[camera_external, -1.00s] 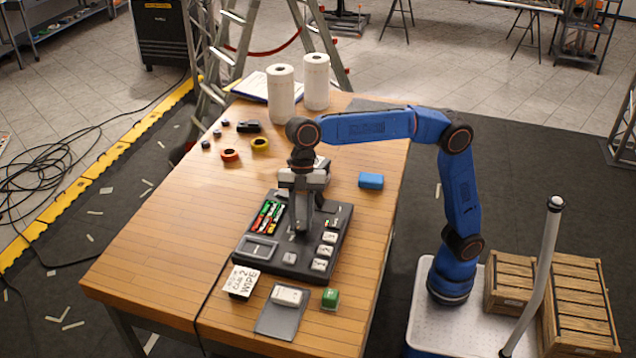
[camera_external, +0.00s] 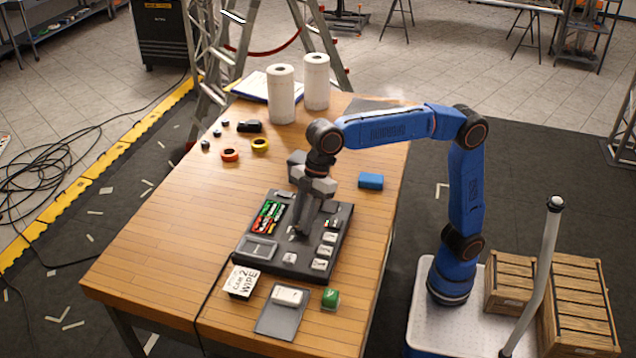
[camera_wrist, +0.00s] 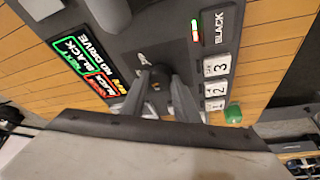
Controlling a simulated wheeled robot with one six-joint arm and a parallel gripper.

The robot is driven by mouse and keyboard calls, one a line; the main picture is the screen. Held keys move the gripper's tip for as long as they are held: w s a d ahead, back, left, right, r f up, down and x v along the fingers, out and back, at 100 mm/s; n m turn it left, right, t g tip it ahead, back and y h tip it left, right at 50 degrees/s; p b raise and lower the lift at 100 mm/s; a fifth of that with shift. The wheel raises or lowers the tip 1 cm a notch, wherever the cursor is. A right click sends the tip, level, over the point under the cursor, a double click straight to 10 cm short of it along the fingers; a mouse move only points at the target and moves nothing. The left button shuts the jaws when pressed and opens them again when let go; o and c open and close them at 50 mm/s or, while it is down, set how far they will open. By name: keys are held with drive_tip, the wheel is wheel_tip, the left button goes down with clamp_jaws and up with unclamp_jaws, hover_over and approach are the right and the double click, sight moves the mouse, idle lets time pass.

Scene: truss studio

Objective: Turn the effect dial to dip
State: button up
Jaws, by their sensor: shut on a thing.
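A dark grey control panel (camera_external: 334,250) lies on the wooden table, with lit labels on its left and white numbered buttons on its right. My gripper (camera_external: 298,234) reaches down to the middle of the panel, its wrist tilted. In the wrist view my gripper (camera_wrist: 165,103) has its two fingers shut around a small dark dial (camera_wrist: 152,84). The fingers hide most of the dial. A small white mark shows just above it in the wrist view; I cannot read the dial's setting or a dip label.
A card reading "CAM 2 WIPE" (camera_external: 242,281), a grey tray (camera_external: 278,318) with a white item and a green cube (camera_external: 330,298) lie in front of the panel. A blue block (camera_external: 371,181), tape rolls and two paper towel rolls (camera_external: 281,95) stand farther back.

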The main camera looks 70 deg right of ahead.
drive_tip(key=m+t, duration=0.1)
drive_tip(key=m, duration=0.2)
drive_tip(key=shift+s+a+m+h, duration=0.1)
drive_tip(key=shift+s+m+h, duration=0.05)
drive_tip(key=shift+m+h, duration=0.2)
drive_tip(key=m+h, duration=0.1)
drive_tip(key=m, duration=0.1)
drive_tip(key=m+t, duration=0.1)
drive_tip(key=m, duration=0.1)
drive_tip(key=shift+s+a+m+h, duration=0.1)
drive_tip(key=shift+a+m+h, duration=0.05)
drive_tip(key=shift+m+h, duration=0.15)
drive_tip(key=m, duration=0.1)
drive_tip(key=m+h, duration=0.1)
drive_tip(key=m, duration=0.1)
drive_tip(key=shift+a+m+t+h, duration=0.1)
drive_tip(key=shift+m+t+h, duration=0.15)
drive_tip(key=shift+t, duration=0.05)
drive_tip(key=shift+a+m+h, duration=0.1)
drive_tip(key=shift+m+h, duration=0.7)
drive_tip(key=shift+m, duration=1.2)
drive_tip(key=o, duration=1.1)
drive_tip(key=shift+c, duration=0.2)
